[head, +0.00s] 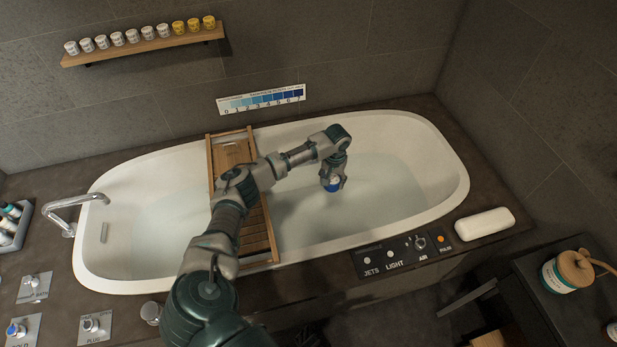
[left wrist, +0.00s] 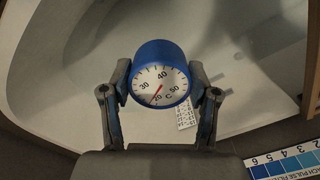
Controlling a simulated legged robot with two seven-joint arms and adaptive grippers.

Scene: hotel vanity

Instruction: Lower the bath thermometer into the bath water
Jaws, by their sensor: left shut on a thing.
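The bath thermometer (left wrist: 161,78) is blue with a round white dial marked 20 to 50 C, and its red needle points near 20. My left gripper (left wrist: 160,100) is shut on it, one finger on each side. In the head view my left gripper (head: 332,172) points down over the right half of the tub, with the blue thermometer (head: 332,186) at its tips. I cannot tell whether the thermometer touches the bath water (head: 385,190). The white bathtub (head: 452,160) holds clear water. My right gripper is not in view.
A wooden bath tray (head: 262,225) spans the tub beneath my left arm. A chrome faucet (head: 75,205) stands at the left end. A control panel (head: 402,253) and white pillow (head: 484,222) lie on the front right rim. The tub's right half is otherwise clear.

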